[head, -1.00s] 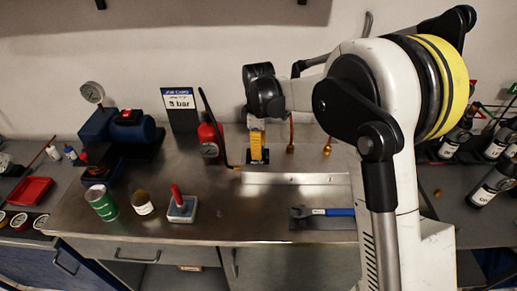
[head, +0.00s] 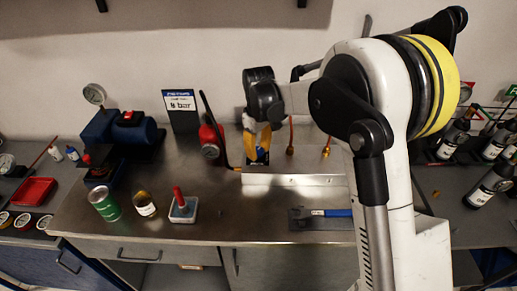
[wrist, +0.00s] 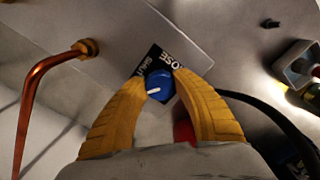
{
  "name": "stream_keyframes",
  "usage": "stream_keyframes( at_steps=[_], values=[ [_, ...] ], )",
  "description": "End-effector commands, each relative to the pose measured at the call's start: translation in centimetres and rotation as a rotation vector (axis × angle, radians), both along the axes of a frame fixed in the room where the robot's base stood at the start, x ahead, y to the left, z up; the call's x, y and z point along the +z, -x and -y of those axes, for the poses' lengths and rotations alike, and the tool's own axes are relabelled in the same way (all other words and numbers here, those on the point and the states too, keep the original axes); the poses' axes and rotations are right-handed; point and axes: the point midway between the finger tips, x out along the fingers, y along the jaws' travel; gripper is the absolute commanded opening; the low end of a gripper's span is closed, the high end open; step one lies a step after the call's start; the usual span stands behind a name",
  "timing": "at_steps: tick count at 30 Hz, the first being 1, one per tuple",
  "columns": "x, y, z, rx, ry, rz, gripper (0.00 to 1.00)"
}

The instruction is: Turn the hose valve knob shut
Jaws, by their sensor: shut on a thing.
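The hose valve knob (wrist: 161,82) is blue and round with a white pointer line, and sits on a black label plate (wrist: 183,58) with white lettering that reads HOSE and seems to read SHUT. The pointer points to the left in the wrist view. My gripper (wrist: 160,84) has two yellow fingers closed around the knob, one on each side. In the head view my gripper (head: 257,150) reaches down to the panel at the back of the bench, and the arm hides part of it.
A bent copper pipe with a brass fitting (wrist: 88,47) stands left of the knob in the wrist view. A red extinguisher-like bottle (head: 210,142) stands close left of my gripper. A raised metal ledge (head: 295,180) lies in front.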

Motion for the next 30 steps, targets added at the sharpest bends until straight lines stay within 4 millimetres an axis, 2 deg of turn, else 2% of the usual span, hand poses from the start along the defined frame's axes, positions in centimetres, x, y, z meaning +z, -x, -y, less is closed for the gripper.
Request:
stream_keyframes(
  at_steps=[21,30],
  values=[
    [0.01,0.12,-0.13,-0.671,0.001,-0.001,0.03],
    [-0.02,0.13,-0.18,-0.886,0.001,-0.001,0.03]
  ],
)
